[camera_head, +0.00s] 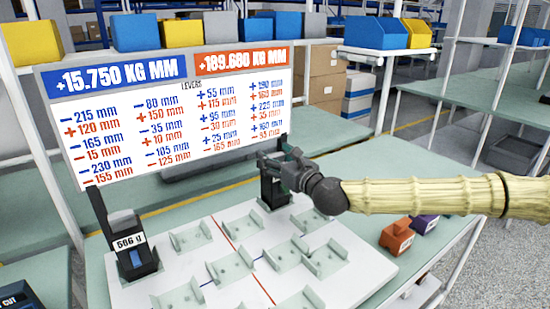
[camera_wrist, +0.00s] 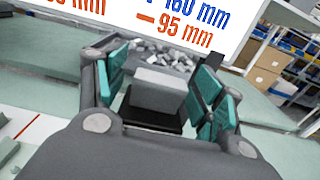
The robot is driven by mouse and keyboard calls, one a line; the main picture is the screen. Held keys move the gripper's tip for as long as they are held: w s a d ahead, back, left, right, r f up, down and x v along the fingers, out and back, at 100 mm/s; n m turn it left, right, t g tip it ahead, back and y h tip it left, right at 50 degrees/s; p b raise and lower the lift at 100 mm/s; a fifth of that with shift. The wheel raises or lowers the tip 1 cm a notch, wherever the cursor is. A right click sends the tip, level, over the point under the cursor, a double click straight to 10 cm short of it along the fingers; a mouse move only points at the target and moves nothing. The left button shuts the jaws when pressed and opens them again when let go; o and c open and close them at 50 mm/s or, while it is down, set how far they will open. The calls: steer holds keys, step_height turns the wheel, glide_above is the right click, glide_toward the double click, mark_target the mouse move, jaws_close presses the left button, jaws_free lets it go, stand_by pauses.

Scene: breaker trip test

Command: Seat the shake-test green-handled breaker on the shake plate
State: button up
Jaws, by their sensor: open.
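The white shake plate (camera_head: 190,235) lies on the green bench in the head view, with several open pale-green cradles on it and a red and a blue line across it. My gripper (camera_head: 273,163) is at the plate's far edge, just above a dark upright block (camera_head: 275,190). In the wrist view my gripper (camera_wrist: 163,80) is open, with teal pads either side of a grey block (camera_wrist: 158,90) on a black base. Clear space shows beside the block. I cannot pick out a green handle; my gripper partly hides the dark block.
A dark device reading 506 g (camera_head: 133,248) with a tall post stands at the plate's left. An orange block (camera_head: 397,236) and a purple block (camera_head: 424,223) sit right of the plate. A large number board (camera_head: 175,115) stands behind. Bench near the right edge is clear.

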steer(key=v, duration=1.2)
steer(key=o, duration=0.7)
steer(key=shift+r+p, duration=2.2)
steer(key=shift+r, duration=2.3)
